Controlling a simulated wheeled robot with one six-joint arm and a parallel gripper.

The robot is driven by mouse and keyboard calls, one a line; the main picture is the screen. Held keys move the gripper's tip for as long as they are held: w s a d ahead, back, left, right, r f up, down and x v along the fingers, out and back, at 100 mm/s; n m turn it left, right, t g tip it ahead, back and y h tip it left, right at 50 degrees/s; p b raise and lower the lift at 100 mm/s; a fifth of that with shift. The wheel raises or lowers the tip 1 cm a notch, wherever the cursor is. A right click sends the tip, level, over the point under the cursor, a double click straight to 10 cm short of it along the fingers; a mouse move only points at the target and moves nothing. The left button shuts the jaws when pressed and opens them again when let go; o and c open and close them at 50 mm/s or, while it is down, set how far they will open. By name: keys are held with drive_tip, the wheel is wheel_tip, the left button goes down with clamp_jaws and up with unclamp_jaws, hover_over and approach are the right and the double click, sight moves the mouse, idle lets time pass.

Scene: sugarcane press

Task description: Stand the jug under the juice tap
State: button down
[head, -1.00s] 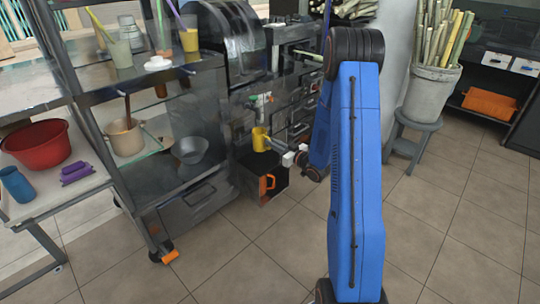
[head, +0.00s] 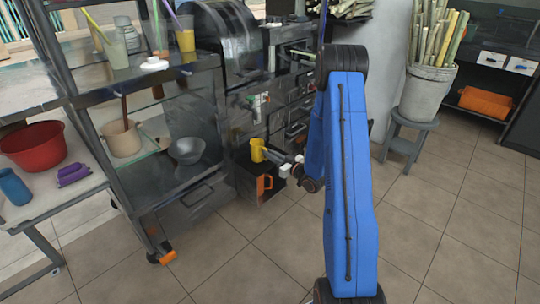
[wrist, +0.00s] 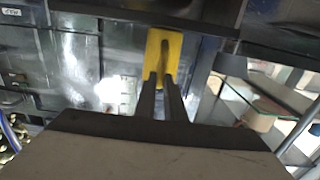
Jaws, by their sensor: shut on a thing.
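The yellow jug (head: 256,150) is upright at the front of the dark press, just above or on a black box-like ledge (head: 250,182); I cannot tell if it touches. My gripper (head: 267,152) reaches it from the right and is shut on it. In the wrist view the jug (wrist: 154,46) is ahead, with the two dark fingers (wrist: 160,84) close together on its near side, where the handle seems to be. A small white part with green and red (head: 259,99) on the press front, possibly the tap, is above the jug.
An orange handle-like shape (head: 264,184) is on the black ledge's front. A shelf rack with a metal bowl (head: 187,151) and a beige pot (head: 122,140) stands left. A stool with a cane bucket (head: 425,92) is right. The tiled floor in front is clear.

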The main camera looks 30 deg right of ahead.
drive_tip(key=shift+f, duration=0.15)
drive_tip(key=c, duration=1.8)
unclamp_jaws()
drive_tip(key=shift+c, duration=0.2)
drive_tip(key=v, duration=1.2)
wheel_tip(320, 180, up, 9)
drive_tip(key=w+a+g+h, duration=0.2)
drive_tip(key=g+h, duration=0.1)
drive_tip(key=h, duration=0.2)
drive_tip(key=s+a+r+m+g+h, duration=0.1)
drive_tip(key=s+a+r+g+h, duration=0.15)
drive_tip(key=s+r, duration=0.45)
drive_tip(key=s+a+r+m+g, duration=0.1)
drive_tip(key=s+a, duration=0.4)
drive_tip(key=s, duration=0.5)
drive_tip(key=s+a+r+m+g+y, duration=0.1)
drive_tip(key=s+a+r+g, duration=0.2)
drive_tip(key=s, duration=0.7)
drive_tip(key=s+a+r+m+g, duration=0.1)
drive_tip(key=s+a+r+g, duration=0.1)
drive_tip(key=s+a+r, duration=0.2)
drive_tip(key=s+a, duration=0.3)
drive_tip(key=s, duration=0.4)
drive_tip(key=shift+r+y, duration=0.25)
drive_tip(key=shift+y, duration=0.1)
